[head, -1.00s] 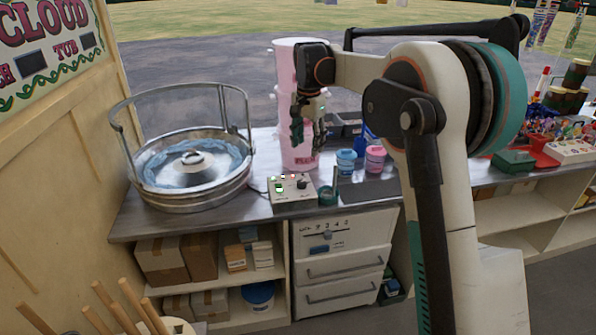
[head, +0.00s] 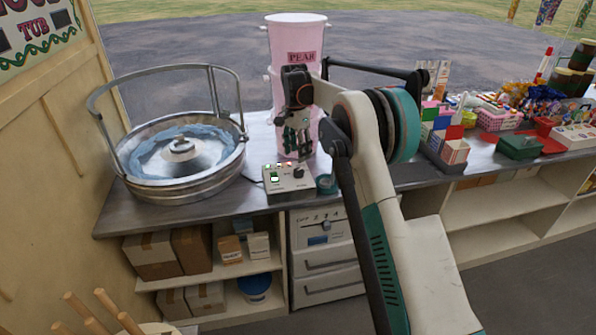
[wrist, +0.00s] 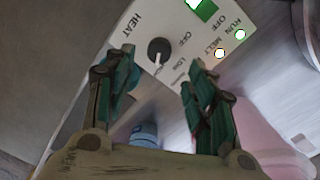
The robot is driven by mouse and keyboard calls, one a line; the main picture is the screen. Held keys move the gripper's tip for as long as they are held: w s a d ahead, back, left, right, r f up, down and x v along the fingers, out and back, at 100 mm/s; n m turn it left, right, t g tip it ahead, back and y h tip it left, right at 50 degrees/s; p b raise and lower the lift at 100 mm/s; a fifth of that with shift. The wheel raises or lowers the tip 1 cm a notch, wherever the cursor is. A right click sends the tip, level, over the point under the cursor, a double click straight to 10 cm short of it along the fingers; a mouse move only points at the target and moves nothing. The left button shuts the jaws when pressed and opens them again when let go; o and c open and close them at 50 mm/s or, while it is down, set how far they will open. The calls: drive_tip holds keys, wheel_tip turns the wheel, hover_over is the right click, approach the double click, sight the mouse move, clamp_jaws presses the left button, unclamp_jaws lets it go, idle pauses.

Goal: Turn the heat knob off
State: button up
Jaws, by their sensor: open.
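The heat knob (head: 299,172) is a round black knob on the right side of the white control box (head: 284,187) on the metal counter. In the wrist view the knob (wrist: 158,51) has a white pointer mark and stands beside printed HEAT, OFF and LOW labels. I cannot tell surely which label the pointer faces. My gripper (head: 297,150) hangs above and behind the box. In the wrist view my gripper (wrist: 160,70) is open and empty, its two green fingers spread below and either side of the knob, apart from it.
A big metal bowl with a hoop rail (head: 180,160) stands left of the box. A teal roll (head: 326,184) sits right of the box. Sweets and a card box (head: 453,151) are further right.

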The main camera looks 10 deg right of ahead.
sight(298, 170)
drive_tip(key=f+b, duration=0.2)
drive_tip(key=f, duration=0.5)
drive_tip(key=shift+s+f, duration=0.2)
drive_tip(key=c, duration=1.1)
